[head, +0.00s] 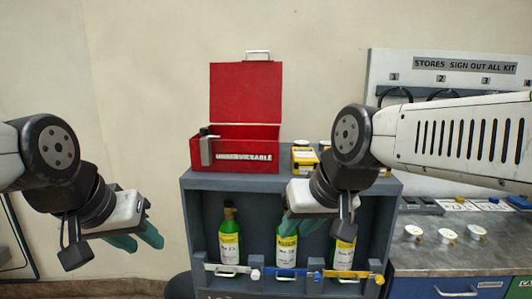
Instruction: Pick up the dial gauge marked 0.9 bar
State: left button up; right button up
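Three small white dial gauges with brass-coloured stems sit on the grey metal counter at the right: a left one (413,231), a middle one (447,236) and a right one (476,231). Their markings are too small to read, so I cannot tell which is 0.9 bar. My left gripper (138,238), with teal fingers, hangs at the left, clear of everything. The gap between its fingers is unclear. My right gripper (298,222) is in front of the grey cabinet, left of the gauges. Its fingers are mostly hidden by its own body.
The grey cabinet (193,222) holds green bottles (229,240) behind coloured bars. A white sign board (465,64) with numbered hooks is behind the counter (425,260). My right arm spans above the counter.

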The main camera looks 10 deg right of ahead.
aim_at(412, 232)
jog(key=z, duration=1.65)
jog(key=i+l+u, duration=0.55)
jog(key=l+u, duration=0.3)
jog(key=i+l+u, duration=0.25)
jog(key=l, duration=0.15)
